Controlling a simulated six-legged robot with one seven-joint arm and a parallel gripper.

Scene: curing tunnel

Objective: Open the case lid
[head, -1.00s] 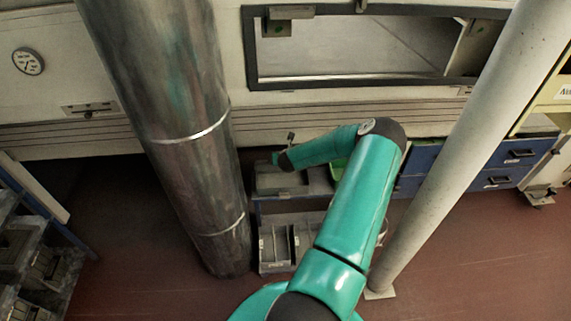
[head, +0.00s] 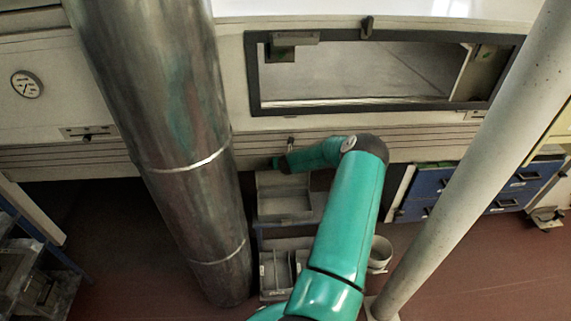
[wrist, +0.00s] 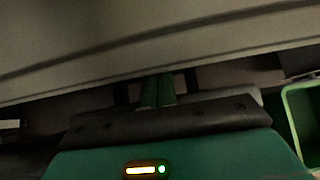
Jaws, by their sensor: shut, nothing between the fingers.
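A grey, box-like case (head: 285,207) sits on the low bench below the long wall panel in the head view. A paler upright strip stands at its back edge; I cannot tell whether this is its lid or its rear wall. My gripper (head: 277,163) is just beyond the case's back edge, close to the wall panel, and looks clear of it. In the wrist view my gripper's two green fingers (wrist: 158,91) are together with nothing between them. The case is not clearly visible in the wrist view.
A thick metal duct (head: 185,150) stands left of the case and a pale pole (head: 460,160) to the right. A divided grey bin (head: 280,272) sits below. Blue drawers (head: 432,182) are at right. A green bin (wrist: 300,112) is right of my gripper.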

